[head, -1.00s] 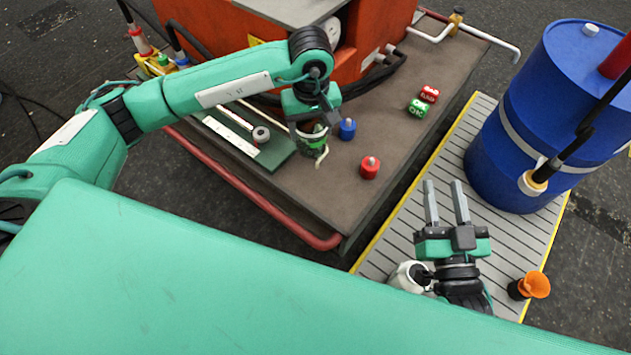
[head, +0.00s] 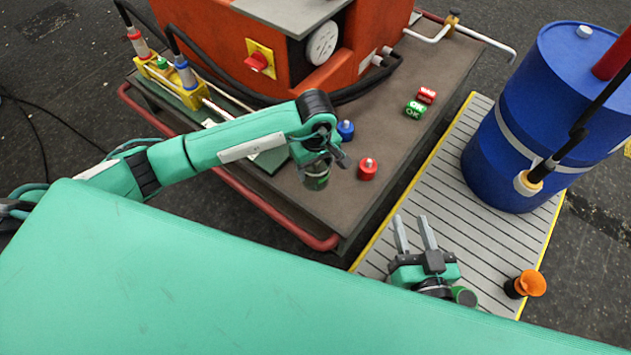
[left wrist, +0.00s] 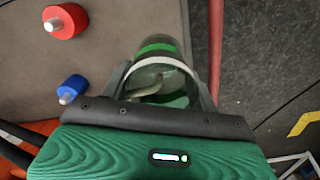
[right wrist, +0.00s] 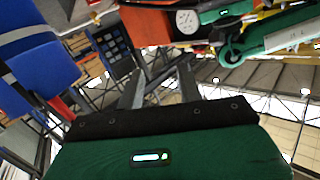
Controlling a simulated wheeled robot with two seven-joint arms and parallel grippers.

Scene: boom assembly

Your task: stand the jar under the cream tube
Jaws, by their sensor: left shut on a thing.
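The jar (head: 317,182) is clear with a green band, and a pale curled thing shows inside it in the left wrist view (left wrist: 157,46). My left gripper (head: 320,166) is shut on the jar, one finger on each side, over the front part of the brown bench top. I cannot tell whether the jar touches the bench. Pale bent tubes (head: 432,35) stand at the bench's back right; I cannot tell which tube is the cream one. My right gripper (head: 411,222) is open and empty above the grey slatted platform; its spread fingers show in the right wrist view (right wrist: 160,80).
A red knob (head: 367,170) and a blue knob (head: 345,131) stand close to the jar. The orange machine (head: 290,60) is behind. A blue drum (head: 510,120) and an orange funnel (head: 529,284) are at right.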

